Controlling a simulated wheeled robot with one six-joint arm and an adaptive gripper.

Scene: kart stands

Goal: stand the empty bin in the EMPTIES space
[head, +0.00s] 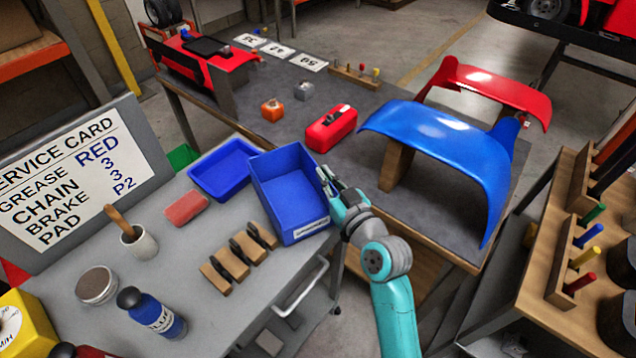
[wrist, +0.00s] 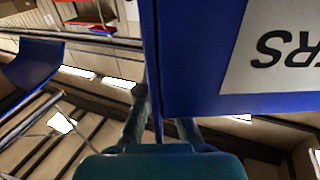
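A deep blue bin (head: 283,183) with a white label on its near side is at the right edge of the grey bench; its visible inside looks empty. My gripper (head: 333,187) is at the bin's right-hand rim. In the wrist view the bin's wall (wrist: 200,70) runs between the fingers of my gripper (wrist: 158,110), which lean in on it; the right fingertip is hidden behind the wall. The label shows "RS" upside down. I cannot tell if the bin rests on the bench or is slightly raised. No EMPTIES marking is readable.
A shallow blue tray (head: 222,176) lies left of the bin. Brake pads on wooden blocks (head: 240,257), a red block (head: 186,207), a cup (head: 139,243) and a blue bottle (head: 152,315) share the bench. Blue bodywork (head: 437,137) and a red box (head: 331,128) are on the darker table behind.

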